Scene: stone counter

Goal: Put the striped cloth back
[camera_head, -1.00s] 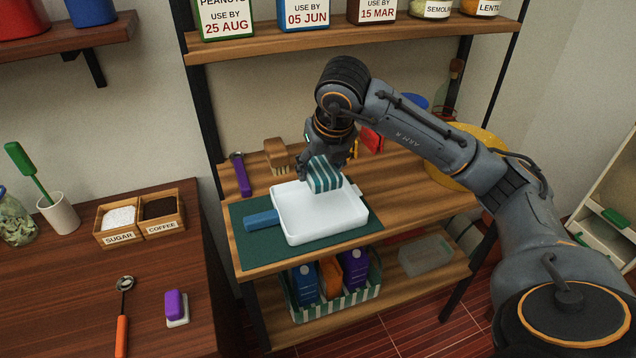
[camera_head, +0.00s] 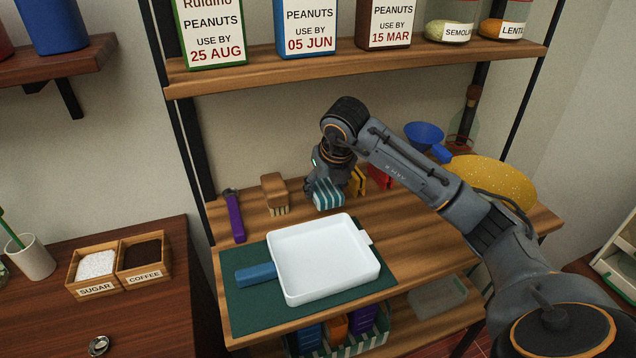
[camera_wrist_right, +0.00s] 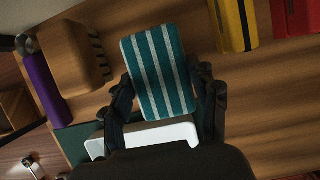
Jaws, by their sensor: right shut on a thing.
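The striped cloth (camera_head: 327,194), a teal and white folded block, is in my right gripper (camera_head: 326,188) near the back of the wooden shelf board. In the right wrist view the cloth (camera_wrist_right: 158,73) sits between the two dark fingers of the gripper (camera_wrist_right: 165,95), which are shut on it. It is behind the white tray (camera_head: 325,255) and right of the wooden brush (camera_head: 274,193). I cannot tell whether the cloth touches the board. My left gripper is not in view.
The white tray lies on a green mat (camera_head: 245,305) with its blue handle to the left. A purple-handled tool (camera_head: 235,217) lies left of the brush. Yellow (camera_head: 358,182) and red (camera_head: 379,178) items stand right of the gripper. A yellow speckled round board (camera_head: 490,180) is further right.

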